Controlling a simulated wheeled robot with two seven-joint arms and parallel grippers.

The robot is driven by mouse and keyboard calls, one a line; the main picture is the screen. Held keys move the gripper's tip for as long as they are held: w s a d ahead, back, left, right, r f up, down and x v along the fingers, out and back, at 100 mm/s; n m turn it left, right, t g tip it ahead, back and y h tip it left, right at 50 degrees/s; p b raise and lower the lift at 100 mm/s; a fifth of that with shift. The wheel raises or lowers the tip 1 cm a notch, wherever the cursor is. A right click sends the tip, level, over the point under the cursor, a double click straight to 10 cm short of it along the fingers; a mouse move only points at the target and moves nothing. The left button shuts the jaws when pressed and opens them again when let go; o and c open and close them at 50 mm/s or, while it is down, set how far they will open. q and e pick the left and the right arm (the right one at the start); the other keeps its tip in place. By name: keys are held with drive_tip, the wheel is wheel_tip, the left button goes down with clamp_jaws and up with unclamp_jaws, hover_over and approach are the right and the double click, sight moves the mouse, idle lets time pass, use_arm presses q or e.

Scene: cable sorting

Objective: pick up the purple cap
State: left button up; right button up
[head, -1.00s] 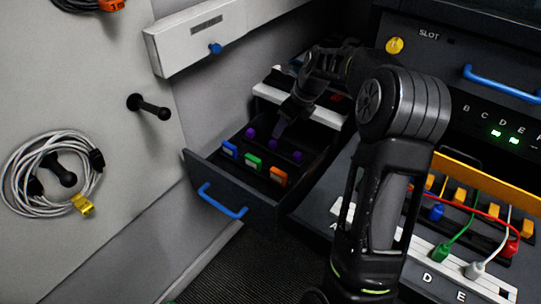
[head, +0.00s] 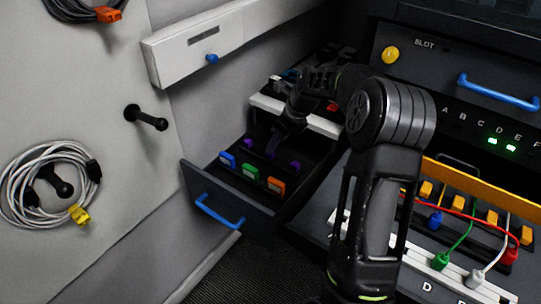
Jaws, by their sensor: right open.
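Several small purple caps lie in the open dark drawer. One purple cap (head: 250,142) is at the left and another purple cap (head: 295,166) is at the right. My right gripper (head: 274,145) points down into the drawer between them, its fingers partly dark against the interior. It is open. A purple patch shows at its fingertips; I cannot tell whether the fingers touch that cap. My left gripper is not in view.
Blue (head: 228,158), green (head: 250,171) and orange (head: 276,185) pieces stand along the drawer's front. The drawer has a blue handle (head: 219,211). Plugged cables (head: 455,240) and a yellow bar (head: 480,190) are at right.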

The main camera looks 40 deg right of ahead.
drive_tip(key=x, duration=0.5)
drive_tip(key=shift+a, duration=0.15)
drive_tip(key=shift+r, duration=0.1)
clamp_jaws()
idle(0.5)
